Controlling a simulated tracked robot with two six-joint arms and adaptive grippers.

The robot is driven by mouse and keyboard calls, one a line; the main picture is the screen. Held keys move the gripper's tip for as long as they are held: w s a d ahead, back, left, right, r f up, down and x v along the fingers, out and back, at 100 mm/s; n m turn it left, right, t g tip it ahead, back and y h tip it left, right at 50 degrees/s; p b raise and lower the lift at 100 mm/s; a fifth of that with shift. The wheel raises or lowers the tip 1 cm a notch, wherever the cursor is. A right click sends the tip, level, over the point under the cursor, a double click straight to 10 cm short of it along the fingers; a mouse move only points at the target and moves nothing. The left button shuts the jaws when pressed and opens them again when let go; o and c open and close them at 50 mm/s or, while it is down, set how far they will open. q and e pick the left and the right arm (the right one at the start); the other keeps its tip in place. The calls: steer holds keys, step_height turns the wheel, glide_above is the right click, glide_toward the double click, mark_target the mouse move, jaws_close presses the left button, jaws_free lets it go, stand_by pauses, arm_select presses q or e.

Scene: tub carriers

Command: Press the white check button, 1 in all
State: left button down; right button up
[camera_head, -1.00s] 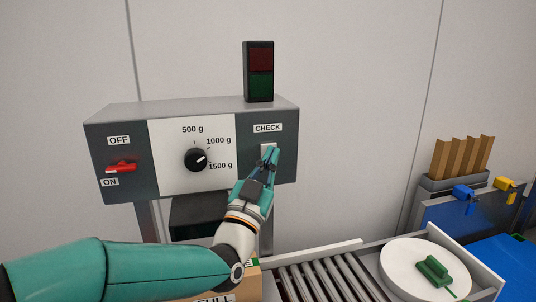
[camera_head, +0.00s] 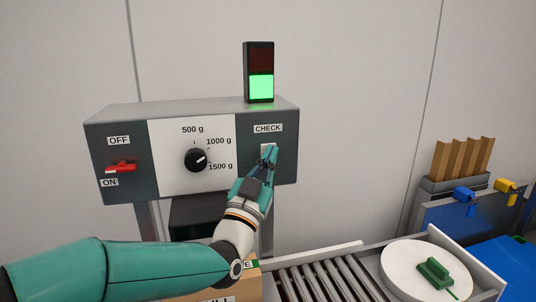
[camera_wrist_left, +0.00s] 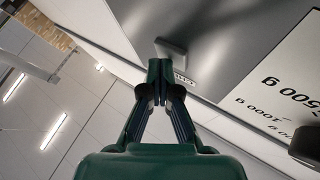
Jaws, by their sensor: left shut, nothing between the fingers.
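The white check button (camera_head: 266,149) sits under the CHECK label on the right of the control panel. In the head view it is partly hidden behind my left gripper (camera_head: 272,154). My left gripper is shut and empty, with its fingertips at the button; whether they touch it I cannot tell. In the left wrist view the shut fingertips (camera_wrist_left: 158,72) are at the button plate (camera_wrist_left: 171,50). The signal lamp (camera_head: 259,72) on top of the panel is lit green in its lower field; its upper red field is dark. My right gripper is not in view.
Below are a roller conveyor (camera_head: 322,281) and a white round plate (camera_head: 398,272) with a green object (camera_head: 434,273). Blue bins and brown dividers (camera_head: 463,158) stand at right.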

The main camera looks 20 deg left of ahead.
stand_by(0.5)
arm_select(q)
steer(key=shift+s+d+b, duration=0.45)
steer(key=shift+s+b, duration=0.2)
steer(key=shift+b, duration=0.1)
steer(key=s+d+b, duration=0.1)
steer(key=s, duration=0.1)
steer(key=s+d+b, duration=0.1)
steer(key=s, duration=0.1)
steer(key=shift+d, duration=0.4)
steer(key=shift+f, duration=0.1)
stand_by(0.5)
